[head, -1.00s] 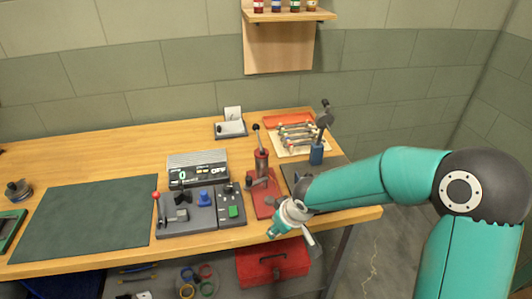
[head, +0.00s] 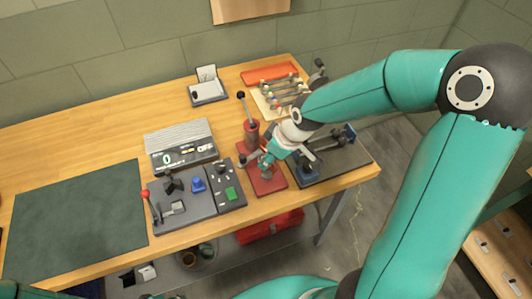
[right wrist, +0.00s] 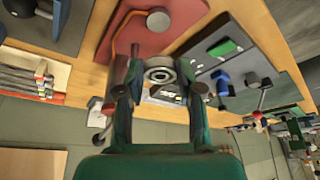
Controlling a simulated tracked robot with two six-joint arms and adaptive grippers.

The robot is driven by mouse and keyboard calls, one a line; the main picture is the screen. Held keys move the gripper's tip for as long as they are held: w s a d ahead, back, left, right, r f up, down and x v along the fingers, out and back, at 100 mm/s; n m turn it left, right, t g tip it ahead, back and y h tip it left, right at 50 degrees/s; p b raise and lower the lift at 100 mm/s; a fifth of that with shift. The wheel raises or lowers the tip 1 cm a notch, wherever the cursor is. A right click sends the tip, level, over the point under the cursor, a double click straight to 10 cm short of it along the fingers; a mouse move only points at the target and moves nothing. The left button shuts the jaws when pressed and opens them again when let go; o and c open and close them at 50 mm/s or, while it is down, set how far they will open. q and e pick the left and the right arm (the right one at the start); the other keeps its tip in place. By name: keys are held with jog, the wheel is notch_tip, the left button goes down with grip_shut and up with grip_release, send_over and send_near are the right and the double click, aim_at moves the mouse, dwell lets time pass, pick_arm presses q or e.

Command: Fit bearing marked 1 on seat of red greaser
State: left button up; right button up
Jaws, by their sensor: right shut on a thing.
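The red greaser (head: 252,132) stands on its red base plate (head: 270,182) near the front right of the bench, with a black-knobbed lever rising from it. My right gripper (head: 268,160) is over this plate, just in front of the greaser's column. In the right wrist view my right gripper (right wrist: 158,82) is shut on a ring-shaped metal bearing (right wrist: 160,75). No mark can be read on the bearing. The red base plate (right wrist: 175,40) shows beyond the fingers, with a round metal piece (right wrist: 158,20) on it; I cannot tell whether it is the seat. My left gripper is out of view.
A grey control panel (head: 190,212) with a green button and red-knobbed lever is left of the greaser. A display box (head: 180,150) stands behind it. A dark plate with a blue fixture (head: 345,135) is at right. The green mat (head: 75,220) is bare.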

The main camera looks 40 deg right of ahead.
aim_at(266, 174)
jog(key=shift+s+d+f+b, duration=0.1)
jog(key=shift+f+b, duration=0.8)
jog(key=shift+f, duration=0.7)
jog(key=shift+f+b, duration=1.3)
jog(key=shift+f, duration=0.05)
jog(key=o, duration=1.2)
jog(key=v, duration=1.2)
